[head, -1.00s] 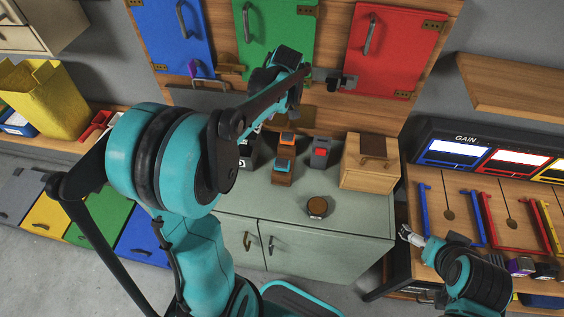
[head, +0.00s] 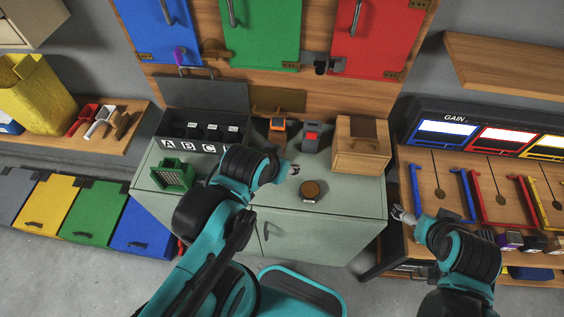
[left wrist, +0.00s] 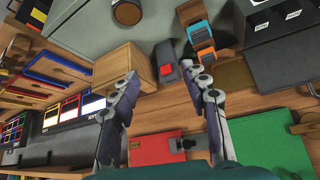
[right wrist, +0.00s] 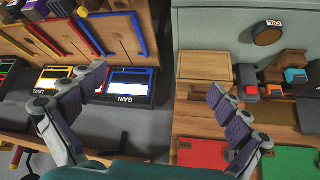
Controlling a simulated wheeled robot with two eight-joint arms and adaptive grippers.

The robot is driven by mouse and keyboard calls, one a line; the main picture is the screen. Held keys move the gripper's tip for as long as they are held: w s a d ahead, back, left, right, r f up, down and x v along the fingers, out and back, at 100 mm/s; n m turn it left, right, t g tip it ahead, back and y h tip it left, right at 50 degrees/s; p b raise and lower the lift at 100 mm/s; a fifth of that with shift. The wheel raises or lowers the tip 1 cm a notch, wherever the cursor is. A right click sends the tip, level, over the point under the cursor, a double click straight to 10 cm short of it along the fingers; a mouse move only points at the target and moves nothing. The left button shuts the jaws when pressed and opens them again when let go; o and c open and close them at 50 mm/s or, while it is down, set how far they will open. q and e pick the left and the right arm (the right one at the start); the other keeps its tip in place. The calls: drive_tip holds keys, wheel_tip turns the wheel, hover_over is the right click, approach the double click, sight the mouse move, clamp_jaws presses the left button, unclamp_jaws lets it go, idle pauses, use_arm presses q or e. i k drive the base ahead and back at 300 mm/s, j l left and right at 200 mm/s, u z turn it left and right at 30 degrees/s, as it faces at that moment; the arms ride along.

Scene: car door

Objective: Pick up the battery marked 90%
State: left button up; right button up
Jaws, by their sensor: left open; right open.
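Several dark batteries (head: 211,133) with small white labels stand in an open dark box (head: 175,143) lettered A, B, C at the back left of the counter. The labels are too small to read in the head view. The box's corner with white labels also shows at the upper right of the left wrist view (left wrist: 280,72). I cannot tell which battery is marked 90%. My left gripper (head: 294,170) is open and empty above the counter, right of the box. My right gripper (head: 402,215) is open and empty right of the counter, by the wooden bench.
The grey-green counter (head: 340,205) also holds a green crate (head: 172,176), a round brown-topped item (head: 313,190), an orange device (head: 278,126), a grey-and-red device (head: 311,137) and a wooden box (head: 360,150). Blue, green and red doors (head: 262,30) hang behind.

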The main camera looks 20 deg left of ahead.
sight(194, 129)
drive_tip(key=u, duration=0.4)
drive_tip(key=k+j+u, duration=0.1)
drive_tip(key=u, duration=0.7)
drive_tip(key=j+u, duration=0.1)
drive_tip(key=u, duration=0.3)
drive_tip(key=z, duration=0.4)
drive_tip(key=i+j+z, duration=0.1)
drive_tip(key=z, duration=0.3)
drive_tip(key=j+z, duration=0.5)
drive_tip(key=z, duration=0.3)
